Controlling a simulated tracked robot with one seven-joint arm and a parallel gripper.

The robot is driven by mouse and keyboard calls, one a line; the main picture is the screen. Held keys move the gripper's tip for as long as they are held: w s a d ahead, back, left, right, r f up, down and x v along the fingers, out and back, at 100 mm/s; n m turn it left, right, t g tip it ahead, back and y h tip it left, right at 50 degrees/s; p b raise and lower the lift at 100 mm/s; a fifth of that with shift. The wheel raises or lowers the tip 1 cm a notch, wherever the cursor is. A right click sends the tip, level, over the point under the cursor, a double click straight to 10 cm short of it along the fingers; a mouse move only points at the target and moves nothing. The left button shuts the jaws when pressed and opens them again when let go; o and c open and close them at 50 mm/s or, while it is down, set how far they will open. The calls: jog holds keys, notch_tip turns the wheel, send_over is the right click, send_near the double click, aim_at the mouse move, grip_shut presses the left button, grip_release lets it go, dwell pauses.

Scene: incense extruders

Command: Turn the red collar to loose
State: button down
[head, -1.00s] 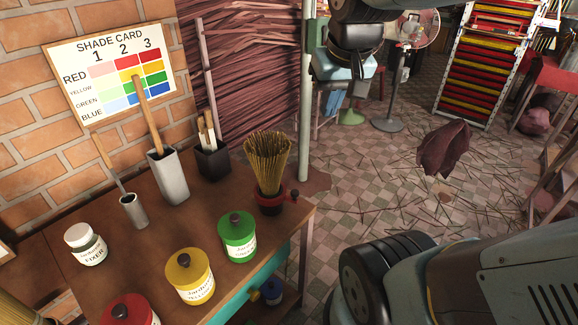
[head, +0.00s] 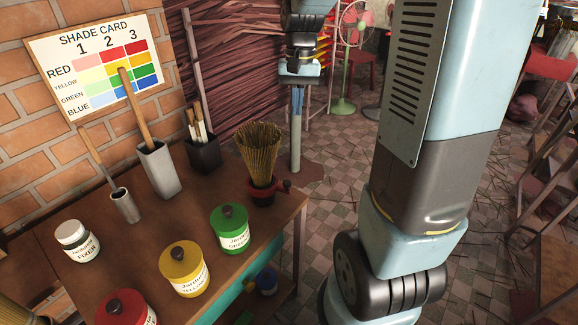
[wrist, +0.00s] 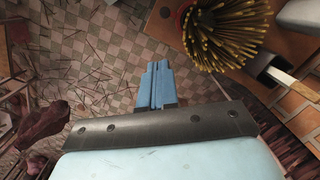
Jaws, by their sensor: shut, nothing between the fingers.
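The red collar (head: 262,191) is a ring with a small dark knob at its right side. It sits around the base of a bundle of thin tan sticks (head: 260,151) at the far right corner of the table. In the wrist view the bundle (wrist: 225,30) is at the upper right, and the collar (wrist: 186,14) shows only partly behind it. My gripper (wrist: 158,66) has its blue fingers together and empty. It is apart from the collar, with floor visible behind the fingers.
The brown table (head: 190,212) holds yellow (head: 184,270), green (head: 230,229) and red (head: 125,310) jars and a white fixer jar (head: 77,242). Tool holders (head: 158,170) stand behind. A shade card (head: 100,66) hangs on the brick wall. Tiled floor lies right of the table.

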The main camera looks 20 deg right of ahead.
jog(key=w+d+f+m+g+y, duration=0.1)
jog(key=w+f+m+g, duration=0.15)
jog(key=w+f, duration=0.55)
jog(key=s+a+f, duration=0.3)
jog(key=s+f, duration=0.5)
jog(key=f, duration=0.3)
jog(key=shift+s+a+f+n, duration=0.2)
jog(key=shift+s+f+n, duration=0.15)
jog(key=shift+n, duration=0.1)
jog(key=shift+g, duration=0.25)
